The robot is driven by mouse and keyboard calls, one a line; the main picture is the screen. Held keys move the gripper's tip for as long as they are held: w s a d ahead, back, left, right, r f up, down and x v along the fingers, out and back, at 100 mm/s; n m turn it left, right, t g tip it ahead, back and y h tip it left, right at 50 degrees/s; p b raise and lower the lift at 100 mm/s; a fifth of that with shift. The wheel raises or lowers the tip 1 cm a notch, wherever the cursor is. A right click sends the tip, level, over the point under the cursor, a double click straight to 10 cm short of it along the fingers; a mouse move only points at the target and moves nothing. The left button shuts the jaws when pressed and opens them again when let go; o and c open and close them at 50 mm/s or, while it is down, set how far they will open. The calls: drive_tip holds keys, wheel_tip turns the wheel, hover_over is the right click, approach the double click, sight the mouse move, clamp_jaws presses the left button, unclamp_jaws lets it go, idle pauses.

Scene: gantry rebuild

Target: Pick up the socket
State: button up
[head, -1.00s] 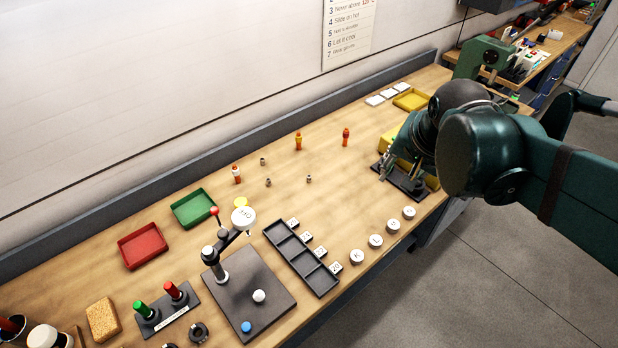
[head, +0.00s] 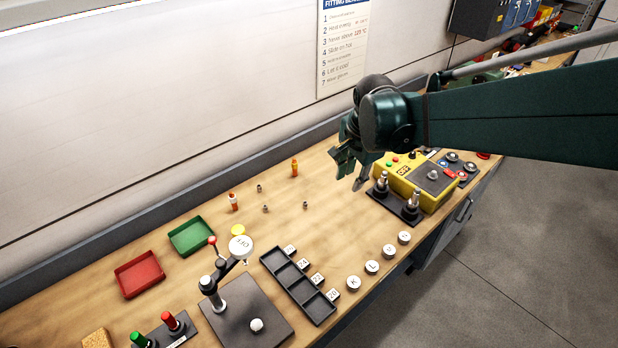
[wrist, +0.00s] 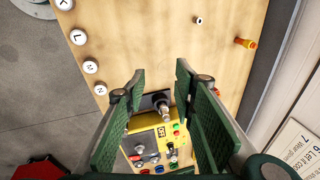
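Several small grey metal pieces stand on the bench in the head view: one at the back (head: 259,188), one in front of it (head: 265,209) and one to the right (head: 305,205). They are too small to tell which is the socket. One small ring-shaped piece (wrist: 198,20) shows near the top of the wrist view. My gripper (head: 350,172) is above the bench, to the right of these pieces and apart from them. Its two fingers are spread with nothing between them; the wrist view also shows the open fingers (wrist: 158,82).
A yellow control box (head: 400,178) and a black stand with two metal posts (head: 392,203) are right of my gripper. Orange bottles (head: 295,168) (head: 233,202) stand near the small pieces. A black divided tray (head: 300,290), red tray (head: 140,273) and green tray (head: 191,236) lie left and front.

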drive_tip(key=w+a+f+m+g+p, duration=0.1)
drive_tip(key=w+a+f+m, duration=0.2)
drive_tip(key=w+a+f, duration=0.35)
drive_tip(key=m+g+p, duration=0.2)
drive_tip(key=m, duration=0.2)
approach(305, 207)
drive_tip(key=shift+w+a+h, duration=0.25)
drive_tip(key=shift+a+h, duration=0.05)
drive_tip(key=shift+a, duration=0.05)
drive_tip(key=shift+f, duration=1.2)
drive_tip(key=shift+d+f, duration=0.15)
drive_tip(key=shift+f, duration=2.45)
